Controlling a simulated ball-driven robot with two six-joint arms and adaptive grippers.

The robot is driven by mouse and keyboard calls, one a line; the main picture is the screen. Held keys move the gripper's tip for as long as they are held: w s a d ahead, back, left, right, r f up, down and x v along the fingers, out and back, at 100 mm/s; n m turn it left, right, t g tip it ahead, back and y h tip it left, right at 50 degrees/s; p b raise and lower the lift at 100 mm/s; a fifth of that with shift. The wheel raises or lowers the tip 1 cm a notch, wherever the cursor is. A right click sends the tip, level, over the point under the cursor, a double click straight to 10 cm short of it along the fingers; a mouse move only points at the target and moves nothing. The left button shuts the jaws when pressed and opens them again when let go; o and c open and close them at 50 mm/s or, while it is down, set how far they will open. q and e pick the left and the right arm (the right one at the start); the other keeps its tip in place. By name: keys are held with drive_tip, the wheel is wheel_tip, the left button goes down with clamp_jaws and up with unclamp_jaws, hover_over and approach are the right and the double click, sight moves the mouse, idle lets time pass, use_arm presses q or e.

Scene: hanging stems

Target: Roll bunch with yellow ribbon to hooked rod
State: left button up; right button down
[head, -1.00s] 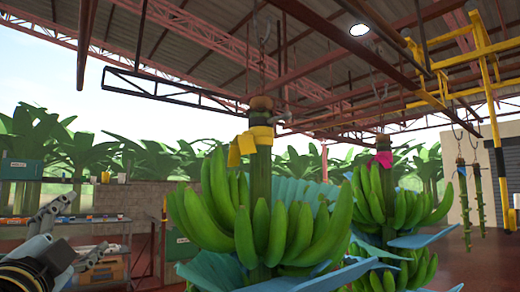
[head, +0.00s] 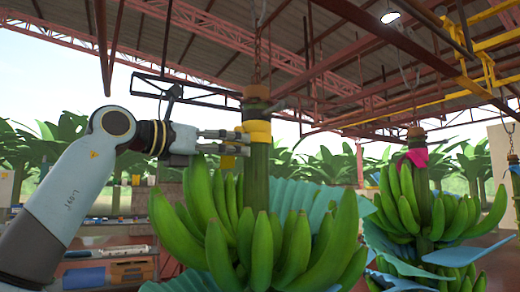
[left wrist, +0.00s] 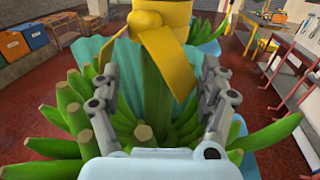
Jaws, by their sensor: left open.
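The banana bunch with the yellow ribbon (head: 257,131) hangs at centre in the head view, its green bananas (head: 270,240) below the ribbon and its stem (head: 259,175) upright. My left gripper (head: 240,143) is open, its fingertips at the ribbon's left side. In the left wrist view my left gripper (left wrist: 158,78) has its fingers spread apart, with the ribbon (left wrist: 158,50) and stem in front between them. Contact cannot be told. I cannot identify the hooked rod with certainty. My right gripper is not in view.
A bunch with a pink ribbon (head: 416,157) hangs at the right. A dark bar frame (head: 185,88) and red roof beams are overhead. Workbenches with boxes (head: 130,270) stand behind at lower left. Red floor (left wrist: 30,105) is clear beside the bunch.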

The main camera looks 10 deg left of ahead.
sight(256, 153)
use_arm(q)
drive_tip(key=p+x, duration=0.1)
drive_tip(key=x, duration=0.3)
drive_tip(key=shift+w+r, duration=0.1)
drive_tip(key=x, duration=0.4)
drive_tip(key=shift+p, duration=0.4)
drive_tip(key=shift+d, duration=0.1)
drive_tip(key=shift+c, duration=0.8)
drive_tip(key=c, duration=1.1)
clamp_jaws()
drive_tip(key=shift+f, duration=0.2)
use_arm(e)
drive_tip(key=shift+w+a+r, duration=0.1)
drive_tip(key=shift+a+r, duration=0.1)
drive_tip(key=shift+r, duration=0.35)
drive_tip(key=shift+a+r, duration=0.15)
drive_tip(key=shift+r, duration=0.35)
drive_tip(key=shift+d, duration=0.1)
